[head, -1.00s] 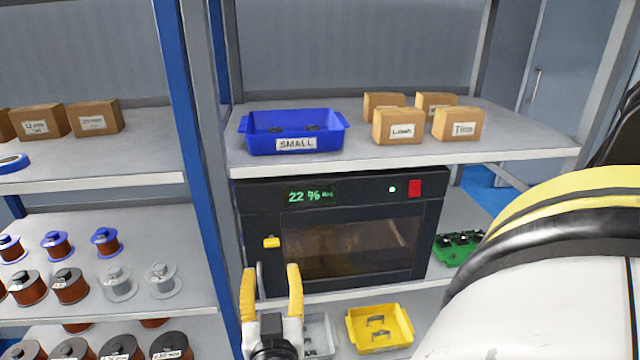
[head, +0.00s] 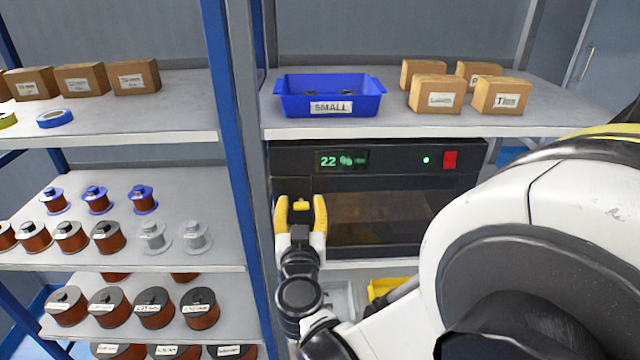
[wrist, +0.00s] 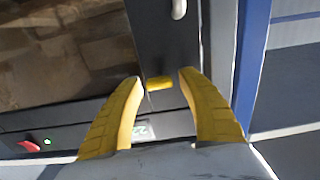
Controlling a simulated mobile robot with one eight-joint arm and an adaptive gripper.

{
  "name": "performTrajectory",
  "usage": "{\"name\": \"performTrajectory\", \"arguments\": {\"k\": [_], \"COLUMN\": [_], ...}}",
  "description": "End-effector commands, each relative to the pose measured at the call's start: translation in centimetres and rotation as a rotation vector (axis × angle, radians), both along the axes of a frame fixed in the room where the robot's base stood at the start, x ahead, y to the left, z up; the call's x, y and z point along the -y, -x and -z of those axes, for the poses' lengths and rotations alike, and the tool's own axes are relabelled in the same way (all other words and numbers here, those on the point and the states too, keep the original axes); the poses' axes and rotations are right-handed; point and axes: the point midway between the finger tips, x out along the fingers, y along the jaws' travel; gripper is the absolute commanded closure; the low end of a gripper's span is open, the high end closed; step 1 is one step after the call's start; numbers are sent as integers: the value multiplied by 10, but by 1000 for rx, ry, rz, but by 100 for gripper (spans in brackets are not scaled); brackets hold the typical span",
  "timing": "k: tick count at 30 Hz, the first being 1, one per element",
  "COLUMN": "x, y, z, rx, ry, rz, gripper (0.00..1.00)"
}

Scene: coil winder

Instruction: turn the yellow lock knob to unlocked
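The yellow lock knob (head: 301,205) is a small bar on the left side of the dark cabinet's (head: 400,158) front, beside its window. The knob lies level in the head view. In the wrist view the yellow lock knob (wrist: 159,83) sits between my fingertips. My gripper (head: 301,203) has yellow fingers and is open, with one finger on each side of the knob. In the wrist view my gripper (wrist: 159,78) shows a gap between each fingertip and the knob. I cannot tell how far the tips are from the cabinet's face.
A grey handle (wrist: 179,9) shows near the knob in the wrist view. A blue shelf post (head: 228,150) stands close to the left. Above are a shelf with a blue bin (head: 330,98) and cardboard boxes (head: 437,93). A red switch (head: 450,160) is at the cabinet's upper right.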

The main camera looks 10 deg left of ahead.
Motion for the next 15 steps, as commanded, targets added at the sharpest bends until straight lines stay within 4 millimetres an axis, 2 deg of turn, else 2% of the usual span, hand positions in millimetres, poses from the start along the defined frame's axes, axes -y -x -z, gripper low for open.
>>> {"name": "performTrajectory", "arguments": {"k": [1,4,15], "x": [0,0,0], "y": [0,0,0], "z": [0,0,0], "rx": [0,0,4], "ry": [0,0,15], "rz": [0,0,0], "gripper": [71,100,100]}}
